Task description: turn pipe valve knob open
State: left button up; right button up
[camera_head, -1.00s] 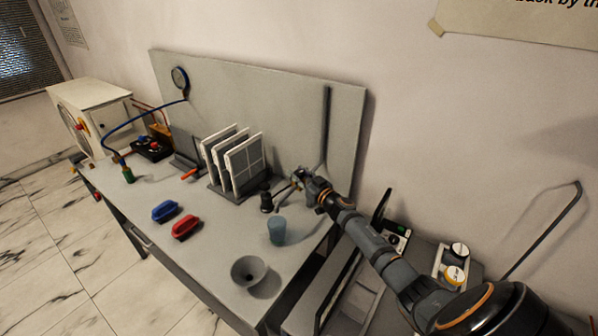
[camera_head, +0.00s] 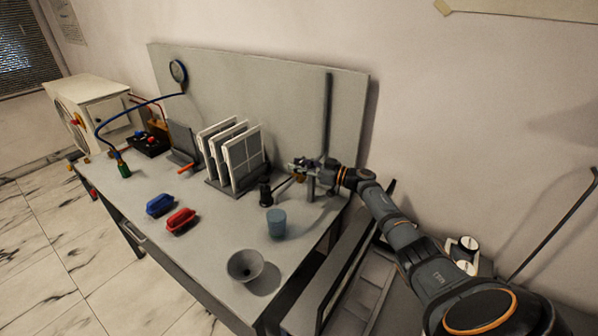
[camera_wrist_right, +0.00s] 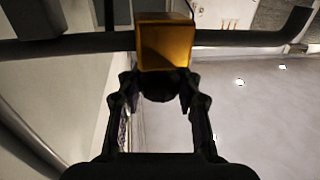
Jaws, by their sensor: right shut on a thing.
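The pipe valve shows in the right wrist view as a yellow block (camera_wrist_right: 165,45) on a dark pipe (camera_wrist_right: 70,45). Its dark rounded knob (camera_wrist_right: 158,86) sits just below the block, between my fingertips. My right gripper (camera_wrist_right: 158,90) is shut on this knob. In the head view my right gripper (camera_head: 303,168) is at the right rear of the grey bench, in front of the back panel. The knob is too small and covered there to make out its turn angle. My left gripper is in neither view.
A blue cup (camera_head: 276,224) and a grey funnel (camera_head: 245,265) stand in front of my right gripper. White panels in a rack (camera_head: 243,160) stand to its left. A vertical dark pipe (camera_head: 328,115) runs up the back panel (camera_head: 280,95).

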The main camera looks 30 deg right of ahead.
dwell(0.3)
jog(key=o, duration=1.2)
jog(key=shift+s, duration=0.1)
jog(key=v, duration=1.2)
jog(key=shift+d, duration=0.1)
